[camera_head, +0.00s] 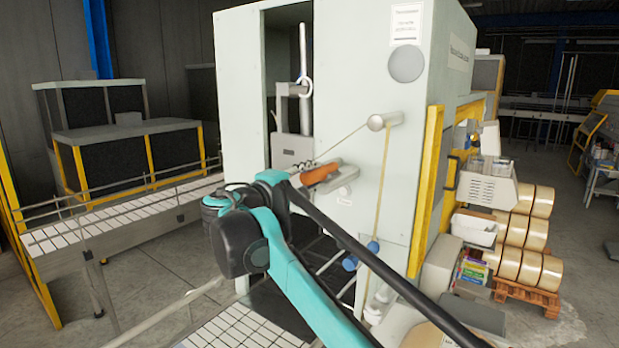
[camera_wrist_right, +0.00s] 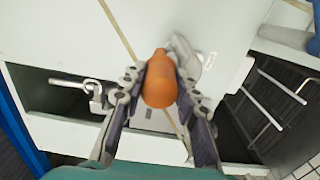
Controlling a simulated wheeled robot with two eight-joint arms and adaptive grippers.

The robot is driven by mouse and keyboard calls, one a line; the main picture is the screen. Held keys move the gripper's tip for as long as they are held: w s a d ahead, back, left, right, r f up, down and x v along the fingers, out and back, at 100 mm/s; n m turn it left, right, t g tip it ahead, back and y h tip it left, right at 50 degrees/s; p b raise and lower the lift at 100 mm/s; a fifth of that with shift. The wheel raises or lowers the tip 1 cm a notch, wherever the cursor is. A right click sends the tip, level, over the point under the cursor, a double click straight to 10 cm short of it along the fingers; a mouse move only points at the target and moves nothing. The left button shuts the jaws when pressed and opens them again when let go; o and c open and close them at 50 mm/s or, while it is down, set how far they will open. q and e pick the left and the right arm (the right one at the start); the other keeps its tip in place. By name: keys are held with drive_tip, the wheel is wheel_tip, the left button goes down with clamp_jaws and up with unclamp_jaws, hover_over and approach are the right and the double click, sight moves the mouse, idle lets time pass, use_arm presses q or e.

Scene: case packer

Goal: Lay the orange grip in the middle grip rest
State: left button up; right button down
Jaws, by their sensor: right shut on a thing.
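The orange grip (camera_head: 321,174) is held at the white front panel of the machine. It also shows in the wrist view (camera_wrist_right: 160,82), between the two fingers. My right gripper (camera_wrist_right: 160,88) is shut on it. A pale rest (camera_head: 343,178) sticks out from the panel just right of and behind the grip; the wrist view shows it (camera_wrist_right: 184,52) partly covered by the grip. A small label is beside it. I cannot tell whether the grip touches the rest. My left gripper is not in view.
A cord runs from the knob (camera_head: 377,122) on the panel down to the orange grip; another hangs lower, near blue grips (camera_head: 372,247). The machine's dark opening (camera_head: 283,80) is left of the grip. A roller conveyor (camera_head: 120,212) stands at left.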

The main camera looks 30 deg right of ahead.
drive_tip(key=shift+r, duration=0.1)
drive_tip(key=shift+w+d+r+p, duration=0.1)
drive_tip(key=shift+d+r+p, duration=0.1)
drive_tip(key=shift+r+p, duration=1.15)
drive_tip(key=shift+a, duration=0.1)
drive_tip(key=v, duration=1)
